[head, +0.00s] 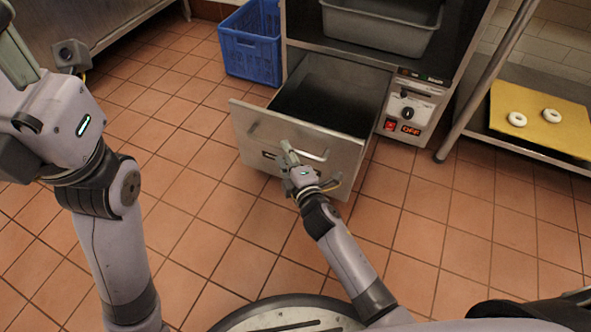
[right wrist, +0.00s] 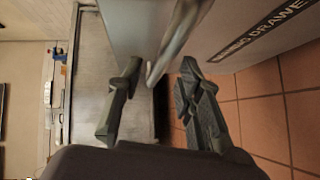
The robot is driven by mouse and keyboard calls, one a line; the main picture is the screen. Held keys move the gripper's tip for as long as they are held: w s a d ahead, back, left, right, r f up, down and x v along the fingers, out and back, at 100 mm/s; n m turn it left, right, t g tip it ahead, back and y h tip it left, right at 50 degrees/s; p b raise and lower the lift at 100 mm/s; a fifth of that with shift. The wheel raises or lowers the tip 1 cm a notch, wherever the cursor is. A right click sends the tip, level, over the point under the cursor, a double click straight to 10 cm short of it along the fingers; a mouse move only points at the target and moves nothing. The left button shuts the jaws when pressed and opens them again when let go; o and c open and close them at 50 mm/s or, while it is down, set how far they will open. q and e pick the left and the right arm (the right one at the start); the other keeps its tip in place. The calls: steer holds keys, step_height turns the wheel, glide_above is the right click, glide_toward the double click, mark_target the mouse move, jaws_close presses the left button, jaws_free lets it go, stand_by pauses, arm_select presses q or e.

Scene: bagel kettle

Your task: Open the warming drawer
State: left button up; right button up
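The warming drawer (head: 335,152) is pulled well out of the steel cabinet, and its dark inside is bare. Its front panel carries a bar handle (head: 303,148), which also shows in the right wrist view (right wrist: 176,45). The drawer label (right wrist: 265,30) is partly readable there. My right gripper (head: 290,160) is at the handle. In the right wrist view its two fingers (right wrist: 160,95) are spread, with the bar between them and gaps visible beside it. My left arm is raised at the left edge; its fingers are not clearly shown.
A control panel (head: 407,108) with a knob and red display is right of the drawer. A grey tub (head: 380,28) sits above. A blue crate (head: 250,45) stands to the left. A steel shelf at right holds a yellow board (head: 530,135) with two bagels. Tiled floor before the drawer is clear.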

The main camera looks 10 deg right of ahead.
steer(key=v, duration=0.8)
steer(key=shift+s, duration=0.2)
